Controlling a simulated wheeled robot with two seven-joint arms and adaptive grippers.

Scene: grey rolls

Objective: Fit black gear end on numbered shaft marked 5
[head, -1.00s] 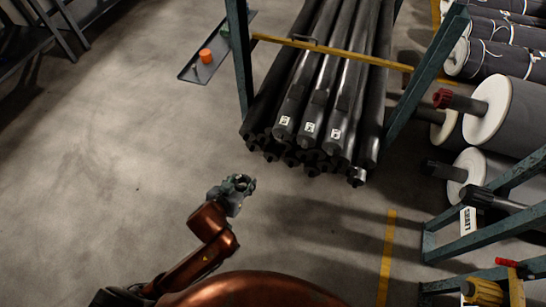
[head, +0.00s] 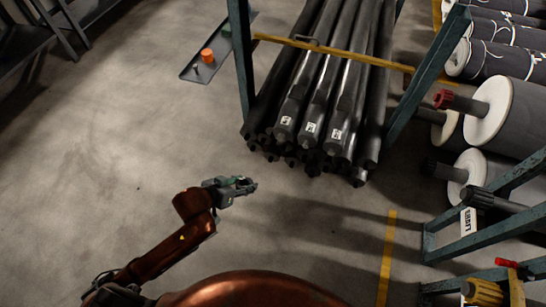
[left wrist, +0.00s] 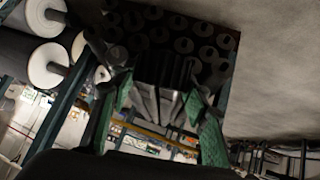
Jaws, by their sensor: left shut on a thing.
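Black shafts (head: 322,95) lie bundled in a rack in the head view, their near ends towards me. Three carry small white labels, at left (head: 285,121), middle (head: 310,127) and right (head: 336,134); I cannot read the numbers surely. My left gripper (head: 246,186) is just left of and nearer than the shaft ends, apart from them. My right gripper is not in view.
A teal rack post (head: 241,60) and yellow crossbar (head: 330,50) frame the shafts. Grey rolls with white end discs (head: 490,112) fill the right side. A tray (head: 190,70) with an orange piece (head: 207,55) lies at the back left.

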